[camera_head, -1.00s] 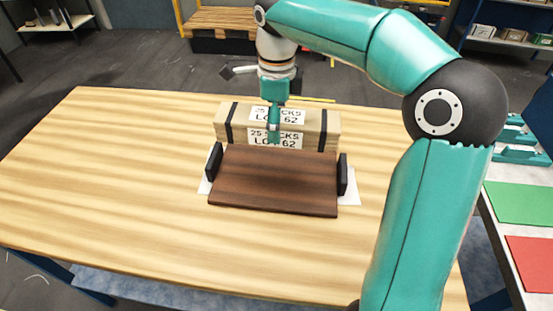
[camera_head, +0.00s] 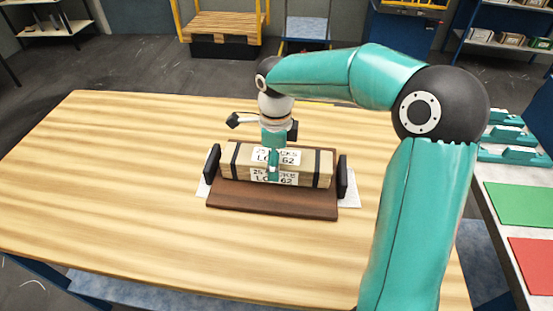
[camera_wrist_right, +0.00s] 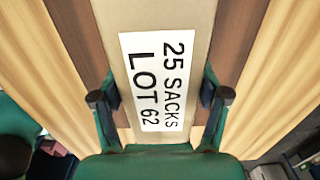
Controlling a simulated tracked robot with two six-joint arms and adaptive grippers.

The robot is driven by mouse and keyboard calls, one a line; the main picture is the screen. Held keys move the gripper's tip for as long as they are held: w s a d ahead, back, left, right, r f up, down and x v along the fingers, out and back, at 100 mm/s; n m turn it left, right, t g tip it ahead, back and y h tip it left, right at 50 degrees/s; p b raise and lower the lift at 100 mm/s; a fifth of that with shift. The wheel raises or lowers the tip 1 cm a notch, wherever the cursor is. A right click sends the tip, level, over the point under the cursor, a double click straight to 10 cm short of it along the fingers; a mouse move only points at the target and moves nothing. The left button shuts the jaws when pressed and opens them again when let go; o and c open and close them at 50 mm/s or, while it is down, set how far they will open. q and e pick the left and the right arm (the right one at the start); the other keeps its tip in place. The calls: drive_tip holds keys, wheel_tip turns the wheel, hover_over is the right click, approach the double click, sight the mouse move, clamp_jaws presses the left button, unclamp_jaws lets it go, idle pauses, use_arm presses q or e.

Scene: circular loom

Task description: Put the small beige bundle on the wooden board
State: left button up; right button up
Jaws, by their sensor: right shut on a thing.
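The beige bundle (camera_head: 312,172) is a long block with two dark straps and white labels reading "25 SACKS LOT 62". It lies lengthwise over the dark brown wooden board (camera_head: 270,205), between the black end brackets. I cannot tell whether its underside touches the board. My right gripper (camera_head: 273,165) comes from above and is shut on the bundle's middle. In the right wrist view the two fingers (camera_wrist_right: 162,97) press on its sides around the label, and the board (camera_wrist_right: 236,40) shows on both sides. My left gripper is not in view.
Black brackets stand at the board's left end (camera_head: 211,163) and right end (camera_head: 343,177). The light wooden table (camera_head: 110,180) is clear around them. A side table with a green mat (camera_head: 522,203) and a red mat (camera_head: 532,260) is at the right.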

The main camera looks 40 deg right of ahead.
drive_tip(key=o, duration=1.6)
wheel_tip(320, 180, up, 11)
drive_tip(key=shift+f+p, duration=0.2)
drive_tip(key=shift+p, duration=0.4)
drive_tip(key=shift+r, duration=0.75)
